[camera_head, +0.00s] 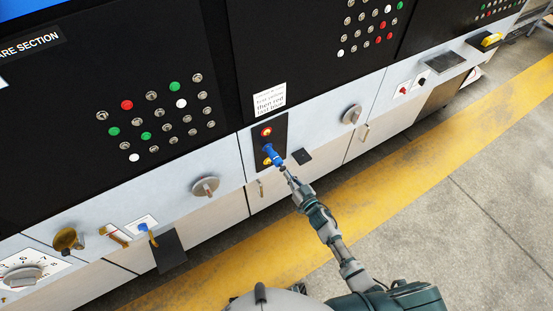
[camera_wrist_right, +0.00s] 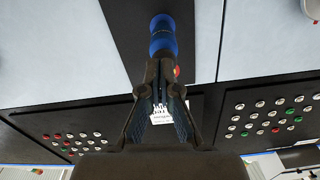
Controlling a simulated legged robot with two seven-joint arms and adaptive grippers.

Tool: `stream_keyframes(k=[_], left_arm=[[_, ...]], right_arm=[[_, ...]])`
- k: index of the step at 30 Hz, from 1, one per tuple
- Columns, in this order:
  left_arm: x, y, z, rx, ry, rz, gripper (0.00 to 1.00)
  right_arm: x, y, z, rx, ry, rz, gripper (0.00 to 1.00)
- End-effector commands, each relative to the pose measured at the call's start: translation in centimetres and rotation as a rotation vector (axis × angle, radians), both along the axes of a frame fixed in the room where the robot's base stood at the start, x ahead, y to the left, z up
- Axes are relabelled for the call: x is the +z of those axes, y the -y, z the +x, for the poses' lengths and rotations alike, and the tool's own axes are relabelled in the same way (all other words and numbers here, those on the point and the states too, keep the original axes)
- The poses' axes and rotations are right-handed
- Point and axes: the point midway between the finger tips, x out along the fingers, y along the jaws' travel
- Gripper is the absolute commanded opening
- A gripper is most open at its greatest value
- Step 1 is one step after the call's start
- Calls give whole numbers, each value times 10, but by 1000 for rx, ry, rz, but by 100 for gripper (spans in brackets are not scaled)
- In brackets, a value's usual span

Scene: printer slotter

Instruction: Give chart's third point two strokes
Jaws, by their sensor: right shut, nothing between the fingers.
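A white printed card (camera_head: 270,100) hangs on the black cabinet front; its lower lines seem to read "then red" and "last blue", the upper ones are too small to read. Below it, a dark plate carries a red button (camera_head: 266,132), a blue knob (camera_head: 273,154) and a yellow part (camera_head: 267,161) mostly behind the blue one. My right gripper (camera_head: 284,170) is shut and empty, its tips at the blue knob. In the right wrist view the blue knob (camera_wrist_right: 163,38) stands just beyond the fingertips (camera_wrist_right: 162,64); I cannot tell whether they touch. My left gripper is not in view.
Round metal knobs (camera_head: 205,187) (camera_head: 351,114) jut from the white panel on both sides. Another blue-topped lever (camera_head: 144,228) is at lower left. The floor with its yellow stripe (camera_head: 400,170) is clear.

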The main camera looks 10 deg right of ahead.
Motion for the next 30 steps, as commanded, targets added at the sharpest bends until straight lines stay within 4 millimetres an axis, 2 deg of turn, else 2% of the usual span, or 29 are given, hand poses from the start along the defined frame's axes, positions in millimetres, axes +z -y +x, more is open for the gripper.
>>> stream_keyframes(k=[13, 30], left_arm=[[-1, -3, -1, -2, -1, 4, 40], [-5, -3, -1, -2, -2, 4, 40]], right_arm=[[0, 0, 2, 0, 1, 0, 0], [0, -6, 17, 1, 2, 1, 0]])
